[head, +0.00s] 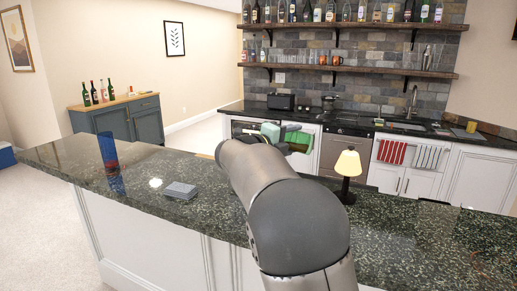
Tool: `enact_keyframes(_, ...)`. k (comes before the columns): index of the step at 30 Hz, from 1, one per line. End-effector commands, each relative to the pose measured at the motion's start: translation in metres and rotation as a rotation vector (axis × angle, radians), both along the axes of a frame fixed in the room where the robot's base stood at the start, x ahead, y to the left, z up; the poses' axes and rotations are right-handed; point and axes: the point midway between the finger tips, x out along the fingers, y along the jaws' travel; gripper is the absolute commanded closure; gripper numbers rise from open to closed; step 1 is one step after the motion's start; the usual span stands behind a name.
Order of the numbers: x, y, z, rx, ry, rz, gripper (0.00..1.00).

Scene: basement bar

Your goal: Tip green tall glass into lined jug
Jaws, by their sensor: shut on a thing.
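My gripper (284,133) is beyond the bar counter's middle, partly hidden by my arm. It is shut on the green tall glass (301,138), which shows on both sides of the dark fingers. The glass looks tipped far over, close to lying level, with a brownish tint low in it. I cannot make out a lined jug; my arm hides part of the counter below the gripper.
The dark speckled bar counter (140,180) holds a tall blue glass-like object (108,151) at left, a flat grey box (180,190) and a small lamp (348,166) right of my arm. Its right part is clear. Bottle shelves (350,71) hang behind.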

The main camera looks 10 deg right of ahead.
Motion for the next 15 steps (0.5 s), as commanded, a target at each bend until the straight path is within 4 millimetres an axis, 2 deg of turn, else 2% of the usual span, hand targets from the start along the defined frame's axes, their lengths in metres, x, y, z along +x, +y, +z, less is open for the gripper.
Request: enact_keyframes(15,0.0006,0.0008,0.0003,-0.038,0.028,0.000,0.80)
